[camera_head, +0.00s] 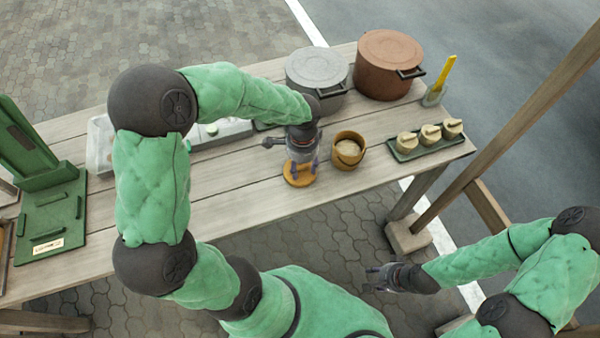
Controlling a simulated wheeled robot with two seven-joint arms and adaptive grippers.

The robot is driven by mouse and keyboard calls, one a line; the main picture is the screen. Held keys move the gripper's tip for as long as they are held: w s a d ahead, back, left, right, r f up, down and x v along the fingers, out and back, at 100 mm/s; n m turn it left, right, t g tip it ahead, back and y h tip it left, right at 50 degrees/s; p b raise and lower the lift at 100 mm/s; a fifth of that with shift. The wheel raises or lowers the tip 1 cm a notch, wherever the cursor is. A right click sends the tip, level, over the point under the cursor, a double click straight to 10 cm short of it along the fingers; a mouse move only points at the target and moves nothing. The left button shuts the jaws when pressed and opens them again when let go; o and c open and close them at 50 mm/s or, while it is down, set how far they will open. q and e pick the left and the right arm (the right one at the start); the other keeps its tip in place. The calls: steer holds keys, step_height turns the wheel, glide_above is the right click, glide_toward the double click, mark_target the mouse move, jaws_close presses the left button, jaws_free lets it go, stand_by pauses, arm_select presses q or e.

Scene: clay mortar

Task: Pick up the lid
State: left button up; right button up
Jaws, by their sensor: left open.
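A round orange-tan lid (298,180) lies flat on the wooden table near its front edge. My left gripper (300,172) points down from above at the lid, open, with its fingers over the disc. The gripper hides part of the lid, and I cannot tell whether the fingers touch it. A tan round pot (349,149) with pale contents and an open top stands just right of the lid. My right gripper (374,278) is off the table, in front of its edge at the lower right; its jaw state is too small to tell.
A grey lidded pot (317,68) and a larger brown pot (388,65) stand at the back. A green tray (406,157) with three pale lumps and a holder with a yellow tool (444,75) are at the right. A green stand (52,225) is at the left. The front middle is bare.

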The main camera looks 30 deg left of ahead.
arm_select(q)
steer(key=shift+r, duration=0.1)
jaws_close()
steer(key=shift+r, duration=0.1)
